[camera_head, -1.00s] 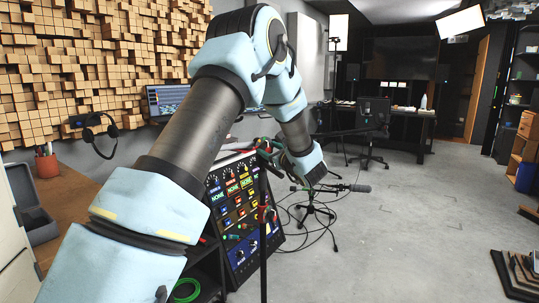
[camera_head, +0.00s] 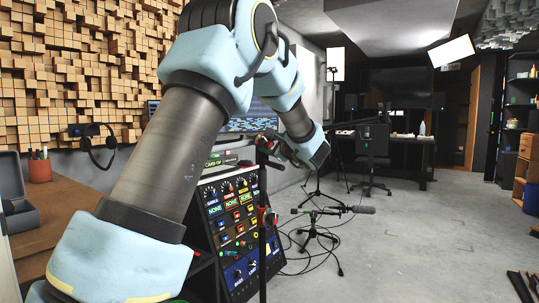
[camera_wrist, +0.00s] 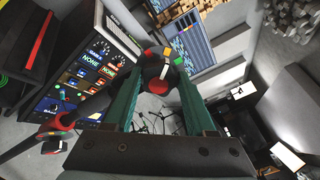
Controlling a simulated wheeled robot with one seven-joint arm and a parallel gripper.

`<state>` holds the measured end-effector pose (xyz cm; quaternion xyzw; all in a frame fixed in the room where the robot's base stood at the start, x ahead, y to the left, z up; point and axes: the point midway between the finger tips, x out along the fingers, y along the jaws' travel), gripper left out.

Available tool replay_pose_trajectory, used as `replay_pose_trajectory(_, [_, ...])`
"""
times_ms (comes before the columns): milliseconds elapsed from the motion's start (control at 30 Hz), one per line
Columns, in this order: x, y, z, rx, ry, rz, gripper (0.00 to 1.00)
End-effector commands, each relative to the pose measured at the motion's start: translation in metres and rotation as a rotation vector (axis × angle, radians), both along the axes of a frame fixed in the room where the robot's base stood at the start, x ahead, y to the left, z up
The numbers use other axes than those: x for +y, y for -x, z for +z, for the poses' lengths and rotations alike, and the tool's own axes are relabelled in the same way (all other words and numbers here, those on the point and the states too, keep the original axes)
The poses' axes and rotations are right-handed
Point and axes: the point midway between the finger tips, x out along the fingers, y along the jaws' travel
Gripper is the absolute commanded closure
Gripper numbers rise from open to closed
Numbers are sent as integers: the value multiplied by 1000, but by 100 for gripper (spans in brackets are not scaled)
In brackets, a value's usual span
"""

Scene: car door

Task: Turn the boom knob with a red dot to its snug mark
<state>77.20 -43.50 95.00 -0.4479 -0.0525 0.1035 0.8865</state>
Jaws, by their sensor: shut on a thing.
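The boom knob (camera_wrist: 163,62) is a dark round knob with a red dot (camera_wrist: 157,86) on its near face and green, white, orange and red patches around it. My gripper (camera_wrist: 158,80) has its two teal fingers on either side of this knob, shut on it, in the wrist view. In the head view my gripper (camera_head: 272,146) is at the top of a dark upright stand (camera_head: 262,230), and the knob is too small there to make out. Which patch is the snug mark I cannot tell.
A microphone on a small tripod (camera_head: 320,215) and loose cables lie on the floor. Open floor is at the right.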

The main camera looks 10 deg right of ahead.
Motion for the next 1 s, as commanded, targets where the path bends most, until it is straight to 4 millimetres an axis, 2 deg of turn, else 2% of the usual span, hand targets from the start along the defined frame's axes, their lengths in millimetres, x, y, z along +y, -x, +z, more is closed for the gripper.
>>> replay_pose_trajectory(533, [1, 0, -1, -4, 25, 1, 100])
replay_pose_trajectory(567, [0, 0, -1, -4, 25, 1, 42])
replay_pose_trajectory(800, [0, 0, 0, -5, 25, 1, 15])
replay_pose_trajectory(1000, [0, 0, 0, -5, 25, 1, 14])
